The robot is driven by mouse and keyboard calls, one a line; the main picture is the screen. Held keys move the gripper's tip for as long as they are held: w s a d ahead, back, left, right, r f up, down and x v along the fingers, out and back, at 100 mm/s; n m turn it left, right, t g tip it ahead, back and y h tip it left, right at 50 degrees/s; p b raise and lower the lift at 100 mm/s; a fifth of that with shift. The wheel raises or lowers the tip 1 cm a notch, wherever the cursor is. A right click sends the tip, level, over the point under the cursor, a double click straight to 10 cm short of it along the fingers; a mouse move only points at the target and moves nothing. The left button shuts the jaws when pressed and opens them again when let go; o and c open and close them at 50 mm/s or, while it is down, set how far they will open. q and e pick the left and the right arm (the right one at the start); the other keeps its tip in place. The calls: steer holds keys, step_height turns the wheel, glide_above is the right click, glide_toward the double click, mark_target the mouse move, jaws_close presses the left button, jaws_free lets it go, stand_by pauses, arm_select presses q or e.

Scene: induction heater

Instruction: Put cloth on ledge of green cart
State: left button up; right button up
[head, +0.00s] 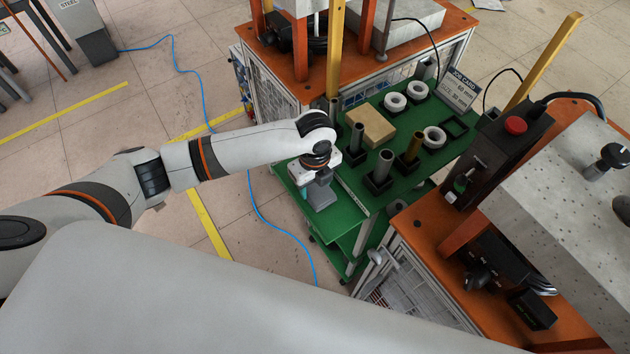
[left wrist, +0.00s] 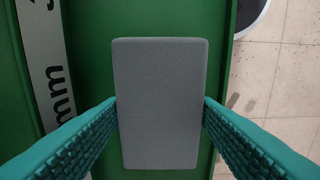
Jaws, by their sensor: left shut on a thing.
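The grey cloth (head: 322,198) is a flat, folded rectangular pad at the left end of the green cart (head: 345,222), over its ledge. In the left wrist view the cloth (left wrist: 160,135) lies between the teal fingers of my left gripper (left wrist: 160,102), which touch its two long sides. The green ledge (left wrist: 90,30) shows beneath and around it. My left gripper (head: 312,188) is shut on the cloth and points down. I cannot tell whether the cloth rests on the ledge or is just above it. My right gripper is not in view.
The cart top holds a tan block (head: 371,127), grey tubes (head: 384,163), a brass tube (head: 414,146), white rings (head: 434,137) and a job card (head: 462,88). Orange-topped machine benches stand behind and at right. A blue cable (head: 280,235) runs over the floor.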

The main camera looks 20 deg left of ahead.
mark_target(315, 186)
arm_select(q)
steer(key=shift+f, duration=0.1)
steer(key=o, duration=0.7)
step_height(315, 186, up, 12)
stand_by(0.6)
